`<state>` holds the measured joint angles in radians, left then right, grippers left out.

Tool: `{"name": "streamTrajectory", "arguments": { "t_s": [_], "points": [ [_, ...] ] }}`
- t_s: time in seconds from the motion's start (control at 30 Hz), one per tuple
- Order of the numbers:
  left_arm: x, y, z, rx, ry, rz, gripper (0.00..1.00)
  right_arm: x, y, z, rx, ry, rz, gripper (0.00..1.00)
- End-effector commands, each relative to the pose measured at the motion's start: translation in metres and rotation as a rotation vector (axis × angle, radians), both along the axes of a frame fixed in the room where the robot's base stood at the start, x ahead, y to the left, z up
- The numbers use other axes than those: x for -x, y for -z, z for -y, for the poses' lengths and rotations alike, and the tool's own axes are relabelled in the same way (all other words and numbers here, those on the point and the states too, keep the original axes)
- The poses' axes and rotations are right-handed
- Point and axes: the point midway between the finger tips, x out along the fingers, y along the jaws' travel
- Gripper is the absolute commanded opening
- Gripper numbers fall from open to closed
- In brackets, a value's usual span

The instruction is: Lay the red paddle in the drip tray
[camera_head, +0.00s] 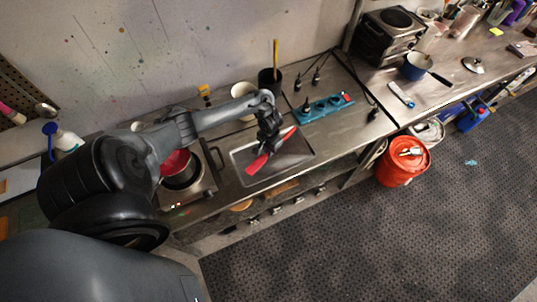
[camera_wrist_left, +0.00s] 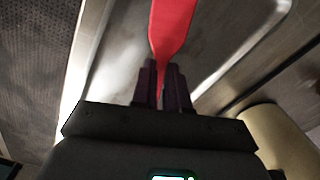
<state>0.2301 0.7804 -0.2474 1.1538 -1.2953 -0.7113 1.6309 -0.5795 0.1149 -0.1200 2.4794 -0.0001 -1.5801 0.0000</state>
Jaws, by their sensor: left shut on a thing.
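The red paddle (camera_head: 257,164) is held by my left gripper (camera_head: 268,149) over the drip tray (camera_head: 290,160), a shallow metal tray on the steel bench. In the left wrist view, my left gripper (camera_wrist_left: 163,88) is shut on the narrow part of the paddle (camera_wrist_left: 172,30), and the wide red part extends away from the fingers. The tray's raised rim (camera_wrist_left: 243,48) shows beyond it. I cannot tell whether the paddle touches the tray. My gripper and wrist hide part of the paddle in the head view. My right gripper is not in view.
A pot (camera_head: 182,176) on a hot plate stands left of the tray. A blue rack (camera_head: 325,107) lies to its right. A black cup (camera_head: 268,78) and a pale cup (camera_head: 241,90) stand behind. An orange-red bucket (camera_head: 403,165) stands beyond the bench's front edge.

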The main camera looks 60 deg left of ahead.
Motion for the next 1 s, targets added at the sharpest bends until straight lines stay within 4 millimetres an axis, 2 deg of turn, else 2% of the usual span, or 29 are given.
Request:
{"name": "streamTrajectory", "arguments": {
  "t_s": [0.13, 0.4, 0.87, 0.9, 1.0],
  "points": [
    [0.002, 0.007, -0.002, 0.0, -0.001, -0.001, 0.0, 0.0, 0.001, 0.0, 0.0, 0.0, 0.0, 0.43],
    [0.002, 0.038, -0.002, -0.001, -0.001, 0.0, 0.0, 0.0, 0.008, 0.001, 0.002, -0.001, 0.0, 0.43],
    [0.002, 0.044, -0.002, -0.001, 0.0, 0.0, 0.0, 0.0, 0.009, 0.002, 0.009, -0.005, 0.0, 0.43],
    [0.002, 0.044, -0.002, -0.001, 0.001, 0.001, 0.17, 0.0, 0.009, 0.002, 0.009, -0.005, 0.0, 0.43],
    [0.002, 0.044, -0.002, -0.001, 0.0, 0.001, 0.32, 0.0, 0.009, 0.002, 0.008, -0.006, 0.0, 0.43]
  ]
}}
